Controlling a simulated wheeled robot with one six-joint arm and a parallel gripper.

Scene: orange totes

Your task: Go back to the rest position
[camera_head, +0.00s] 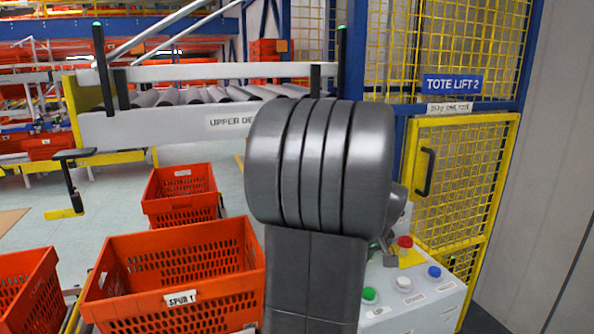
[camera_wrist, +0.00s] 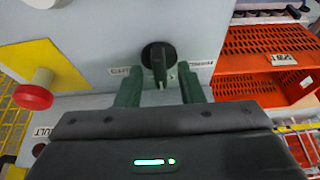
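My gripper (camera_wrist: 160,86) shows in the wrist view with its two dark green fingers apart. A black rotary knob (camera_wrist: 158,56) on the face of a light grey control box (camera_wrist: 100,38) stands just ahead of the gap between the fingertips. Neither finger visibly touches the knob. In the head view my arm fills the middle and hides most of the gripper. The control box (camera_head: 425,305) is partly behind the arm there, at the lower right.
A red mushroom button (camera_wrist: 35,95) on a yellow plate is left of my gripper in the wrist view. Orange totes (camera_head: 180,245) stand left of my arm. A roller conveyor (camera_head: 160,125) and a yellow mesh gate (camera_head: 460,170) are behind. Grey floor shows at left.

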